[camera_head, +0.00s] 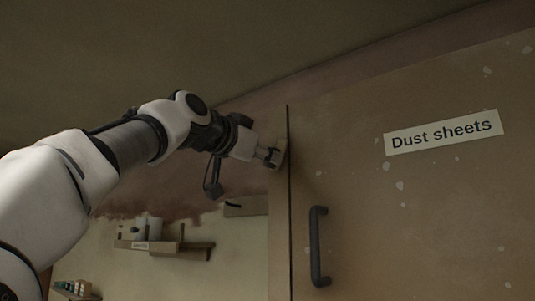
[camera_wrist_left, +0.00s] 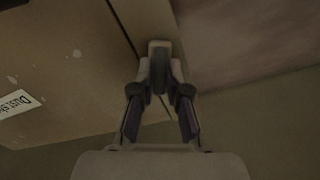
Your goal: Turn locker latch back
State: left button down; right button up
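The locker (camera_head: 400,220) is a tall brown cabinet with a "Dust sheets" label (camera_head: 443,132) and a dark upright handle (camera_head: 318,246) on its door. A small pale latch (camera_head: 280,154) sits at the locker's left edge, high up. My left gripper (camera_head: 269,155) reaches it from the left. In the left wrist view the fingers (camera_wrist_left: 159,78) close in on both sides of the latch (camera_wrist_left: 159,46), whose lower part is between the fingertips. The fingers partly hide the latch, so its exact turn is hard to read. My right gripper is out of view.
A wall shelf (camera_head: 165,245) with small containers hangs below and behind my left arm. More small items (camera_head: 75,288) stand at the lower left. The locker's flat front and side are close to the gripper. The ceiling is above.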

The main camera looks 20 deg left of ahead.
pick_arm(q)
jog(key=shift+m, duration=0.5)
jog(key=shift+s+d+f+m+b, duration=0.15)
jog(key=shift+m+b, duration=0.2)
jog(key=shift+m, duration=1.7)
jog(key=shift+d+f+m+b, duration=0.1)
jog(key=shift+m+b, duration=0.3)
jog(key=shift+m, duration=1.6)
jog(key=shift+s+d+f+m+b, duration=0.15)
jog(key=shift+m+b, duration=0.2)
jog(key=shift+m, duration=1.7)
jog(key=c, duration=1.4)
grip_release()
jog(key=shift+w, duration=0.1)
jog(key=shift+o, duration=1.2)
jog(key=shift+w, duration=0.2)
jog(key=shift+w+d+f, duration=0.15)
jog(key=shift+w+f, duration=0.05)
jog(key=shift+w, duration=0.05)
jog(key=shift+s, duration=0.1)
